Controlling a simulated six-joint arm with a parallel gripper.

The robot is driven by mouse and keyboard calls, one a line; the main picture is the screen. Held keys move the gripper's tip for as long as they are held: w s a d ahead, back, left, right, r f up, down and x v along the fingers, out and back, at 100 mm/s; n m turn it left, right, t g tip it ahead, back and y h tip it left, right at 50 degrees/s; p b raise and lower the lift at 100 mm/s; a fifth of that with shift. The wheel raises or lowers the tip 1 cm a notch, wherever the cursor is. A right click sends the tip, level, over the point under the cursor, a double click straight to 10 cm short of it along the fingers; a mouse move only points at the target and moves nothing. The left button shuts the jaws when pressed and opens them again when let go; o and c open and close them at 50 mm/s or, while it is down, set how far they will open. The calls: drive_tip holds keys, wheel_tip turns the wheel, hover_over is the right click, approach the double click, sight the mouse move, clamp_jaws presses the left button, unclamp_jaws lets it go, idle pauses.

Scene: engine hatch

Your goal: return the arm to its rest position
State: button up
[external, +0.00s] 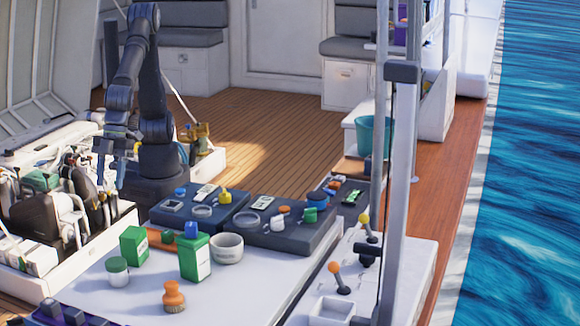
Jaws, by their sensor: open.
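My arm stands on a dark base at the left of the external view, folded with its upper links raised. My gripper (112,168) hangs pointing down from the arm, with its two fingers apart and nothing seen between them. It is beside the open engine bay (118,212), near the bay's right side. From this angle I cannot tell its exact height above the bay.
Dark trays (265,238) with small parts lie behind. A pole (398,180) stands at right. The wooden deck (255,108) behind is clear.

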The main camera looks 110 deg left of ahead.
drive_tip(key=s+a+f, duration=0.3)
drive_tip(key=s+a, duration=0.1)
drive_tip(key=s, duration=0.1)
drive_tip(key=shift+m, duration=0.5)
drive_tip(key=shift+w+a+f, duration=0.15)
drive_tip(key=shift+w+f, duration=0.3)
drive_tip(key=shift+w, duration=0.25)
drive_tip(key=shift+w+a+f, duration=0.1)
drive_tip(key=shift+w+f, duration=0.3)
drive_tip(key=shift+w, duration=0.25)
drive_tip(key=shift+w+a+f, duration=0.15)
drive_tip(key=shift+w+f, duration=0.3)
drive_tip(key=shift+w, duration=0.25)
